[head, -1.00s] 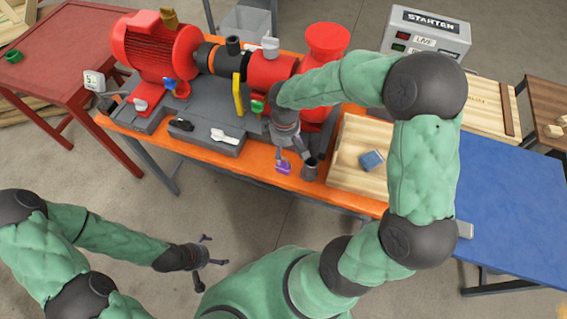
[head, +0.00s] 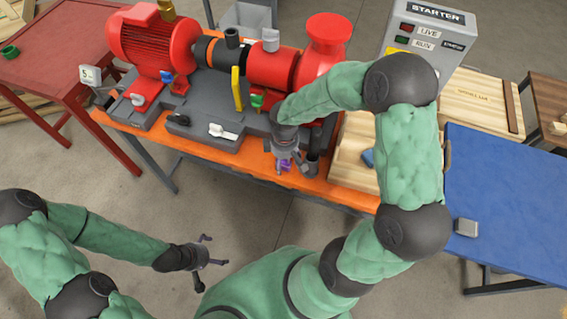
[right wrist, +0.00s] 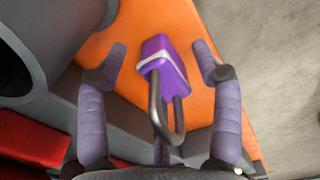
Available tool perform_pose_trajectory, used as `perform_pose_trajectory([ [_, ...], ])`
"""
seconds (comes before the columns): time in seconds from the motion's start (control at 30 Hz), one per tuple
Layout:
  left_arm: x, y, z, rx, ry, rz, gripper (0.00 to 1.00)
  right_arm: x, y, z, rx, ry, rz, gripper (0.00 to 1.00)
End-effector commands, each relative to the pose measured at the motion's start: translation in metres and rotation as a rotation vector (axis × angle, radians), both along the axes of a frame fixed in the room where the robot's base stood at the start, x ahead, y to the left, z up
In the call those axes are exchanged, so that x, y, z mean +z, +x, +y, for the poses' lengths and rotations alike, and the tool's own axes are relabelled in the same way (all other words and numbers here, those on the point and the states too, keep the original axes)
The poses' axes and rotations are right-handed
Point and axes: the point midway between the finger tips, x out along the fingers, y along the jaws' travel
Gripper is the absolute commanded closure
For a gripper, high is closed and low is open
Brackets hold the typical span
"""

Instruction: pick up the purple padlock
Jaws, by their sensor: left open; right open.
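The purple padlock (right wrist: 167,66) lies on the orange bench top (right wrist: 195,95) near its edge, with a pale band and a dark shackle towards the bottom of the right wrist view. My right gripper (right wrist: 160,52) is open, with one finger on each side of the padlock. There is a visible gap on both sides. In the head view my right gripper (head: 287,160) is over the front of the bench and hides most of the padlock (head: 286,166). My left gripper (head: 212,263) is open and empty, in front of the bench and away from it.
The red pump (head: 275,68) and motor (head: 155,42) are behind on a grey base (head: 200,115).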

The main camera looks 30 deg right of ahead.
Motion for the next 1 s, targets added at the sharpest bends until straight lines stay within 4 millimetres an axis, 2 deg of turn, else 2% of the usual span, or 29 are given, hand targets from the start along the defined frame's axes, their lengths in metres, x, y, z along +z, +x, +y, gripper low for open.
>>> perform_pose_trajectory([
  [0.03, 0.0, 0.0, 0.0, 0.0, 0.0, 0.0, 0.0, 0.0, 0.0, 0.0, 0.0, 0.0, 0.0, 0.4],
  [0.2, 0.0, 0.0, 0.0, 0.0, 0.0, 0.0, 0.0, 0.0, 0.0, 0.0, 0.001, 0.0, 0.0, 0.88],
  [0.23, 0.0, 0.0, 0.0, 0.0, 0.0, 0.0, 0.0, 0.0, 0.0, 0.0, 0.001, 0.0, 0.0, 0.96],
  [0.27, 0.0, 0.0, 0.0, 0.0, 0.0, 0.0, 0.0, 0.0, 0.0, 0.0, 0.001, 0.0, 0.0, 1.0],
  [0.67, 0.002, 0.0, 0.0, 0.0, 0.0, 0.0, 0.0, 0.006, 0.0, 0.0, 0.001, -0.001, -0.001, 1.0],
  [0.77, 0.006, 0.0, 0.0, 0.0, 0.0, 0.0, 0.0, 0.014, 0.0, 0.0, 0.001, -0.002, -0.001, 1.0],
  [0.9, 0.014, 0.0, 0.0, 0.0, 0.0, 0.0, 0.0, 0.035, 0.001, 0.0, 0.0, -0.001, -0.003, 1.0],
  [1.0, 0.019, 0.0, 0.0, 0.0, 0.0, 0.0, 0.0, 0.05, -0.013, 0.002, 0.0, -0.001, -0.002, 1.0],
])
